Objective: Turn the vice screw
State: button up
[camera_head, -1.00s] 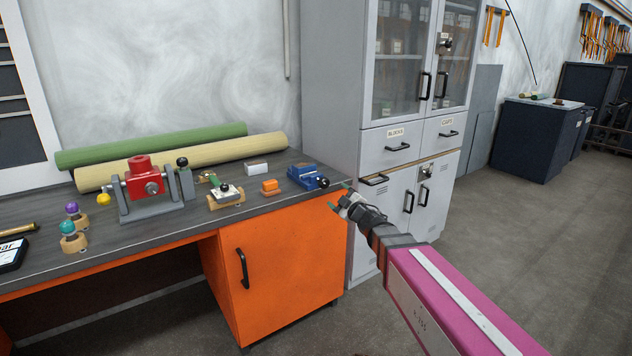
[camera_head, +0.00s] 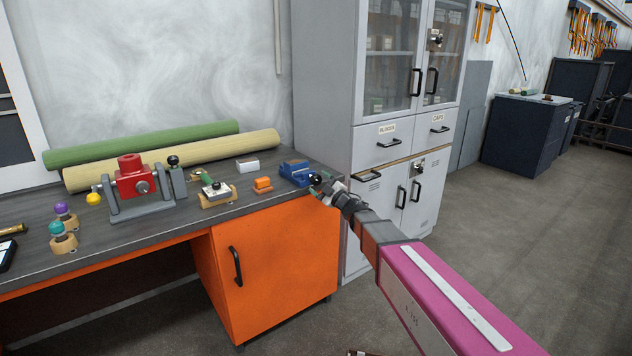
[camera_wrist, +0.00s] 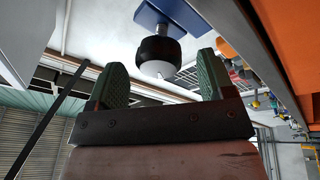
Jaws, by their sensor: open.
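The vice (camera_head: 295,170) is a small blue block at the right end of the bench. Its screw has a round black knob (camera_head: 316,179) facing right, towards my arm. In the wrist view the blue vice (camera_wrist: 172,12) is at the top, with the black knob (camera_wrist: 160,48) and a pale tip below it. My gripper (camera_head: 322,189) is at the knob. In the wrist view my gripper (camera_wrist: 160,62) is open, its two green fingers on either side of the knob, with gaps showing on both sides. Much of the knob's far side is hidden.
The grey bench top (camera_head: 120,240) also holds an orange block (camera_head: 262,185), a white block (camera_head: 248,165), a red device on a grey stand (camera_head: 133,178) and two long rolls. A grey cabinet (camera_head: 375,155) stands close behind my arm. Open floor lies to the right.

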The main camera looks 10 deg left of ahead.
jog(key=shift+x, duration=1.35)
jog(key=shift+c, duration=0.2)
jog(key=c, duration=0.9)
jog(key=shift+m+t+h, duration=0.3)
jog(key=shift+m+t, duration=0.4)
jog(key=shift+m, duration=0.9)
jog(key=o, duration=0.9)
jog(key=shift+o, duration=0.2)
jog(key=shift+d, duration=0.1)
